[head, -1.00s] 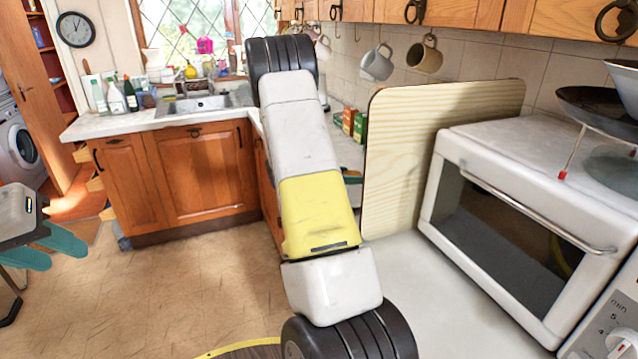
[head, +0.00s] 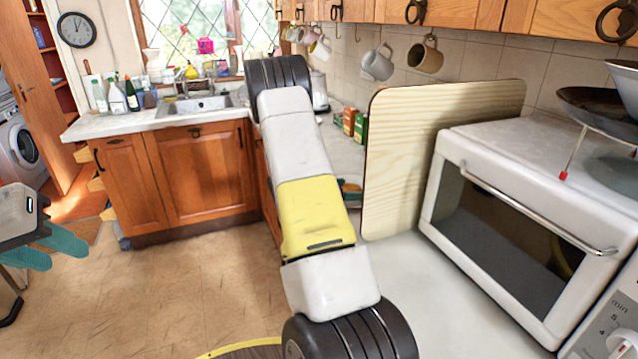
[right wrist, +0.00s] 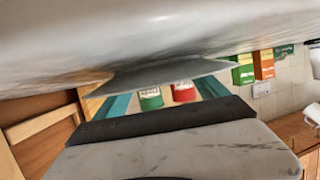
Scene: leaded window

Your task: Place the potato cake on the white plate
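My left gripper (head: 66,256) is at the left edge of the head view. Its two teal fingers are apart with nothing visible between them, over the floor. In the right wrist view my right gripper (right wrist: 163,95) shows two teal fingers spread apart. No held object shows between them. A large pale surface fills the top of that view and I cannot tell what it is.
A wooden board (head: 430,145) stands upright beside a white oven (head: 540,200) on the right counter. A pan (head: 600,108) is above the oven. Mugs (head: 378,62) hang at the back. Green (right wrist: 150,98) and red (right wrist: 184,91) containers lie beyond the right fingers.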

